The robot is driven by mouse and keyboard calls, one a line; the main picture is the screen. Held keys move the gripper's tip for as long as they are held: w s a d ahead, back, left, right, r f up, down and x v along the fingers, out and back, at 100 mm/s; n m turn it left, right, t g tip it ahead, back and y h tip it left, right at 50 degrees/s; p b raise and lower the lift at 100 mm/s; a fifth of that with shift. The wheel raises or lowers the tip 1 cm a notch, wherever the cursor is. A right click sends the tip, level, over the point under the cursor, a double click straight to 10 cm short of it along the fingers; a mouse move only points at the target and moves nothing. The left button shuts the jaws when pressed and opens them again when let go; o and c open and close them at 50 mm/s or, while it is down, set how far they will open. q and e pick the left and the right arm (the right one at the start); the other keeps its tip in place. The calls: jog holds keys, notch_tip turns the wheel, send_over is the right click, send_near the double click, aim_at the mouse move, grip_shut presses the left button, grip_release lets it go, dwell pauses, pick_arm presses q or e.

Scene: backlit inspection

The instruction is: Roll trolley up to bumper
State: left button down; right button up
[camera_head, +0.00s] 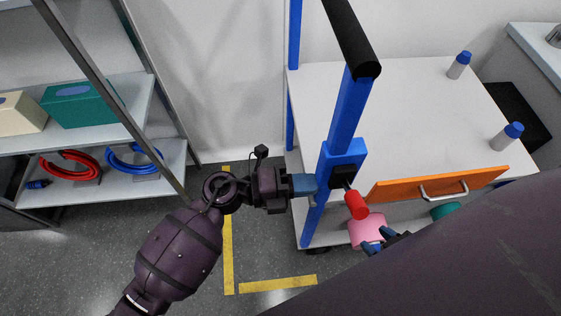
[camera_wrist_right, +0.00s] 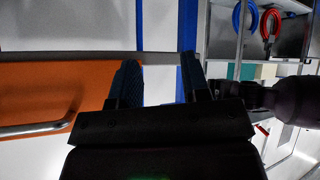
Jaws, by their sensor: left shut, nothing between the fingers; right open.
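The trolley (camera_head: 415,100) has a white top, blue posts, a black push bar (camera_head: 352,40) and an orange drawer front (camera_head: 440,184) with a silver handle. A red-gripped lever (camera_head: 356,204) sticks out from a block on its near blue post. My left gripper (camera_head: 312,184) is shut and empty beside that post; I cannot tell whether it touches. My right gripper (camera_head: 384,242) is open below the drawer front, partly hidden by my own arm. In the right wrist view, its fingers (camera_wrist_right: 160,85) are apart, near the orange drawer front (camera_wrist_right: 60,92). I cannot make out a bumper.
Two bottles with blue caps (camera_head: 459,65) (camera_head: 507,136) stand on the trolley top. A pink cylinder (camera_head: 367,230) is on its lower shelf. A shelf rack (camera_head: 130,100) with boxes and cable coils stands left. Yellow floor tape (camera_head: 228,260) marks open floor between. A wall is behind.

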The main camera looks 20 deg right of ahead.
pick_arm(q)
jog(key=shift+s+d, duration=0.2)
jog(key=shift+d, duration=0.5)
jog(key=shift+s+d, duration=0.1)
pick_arm(e)
jog(key=shift+a+r, duration=0.1)
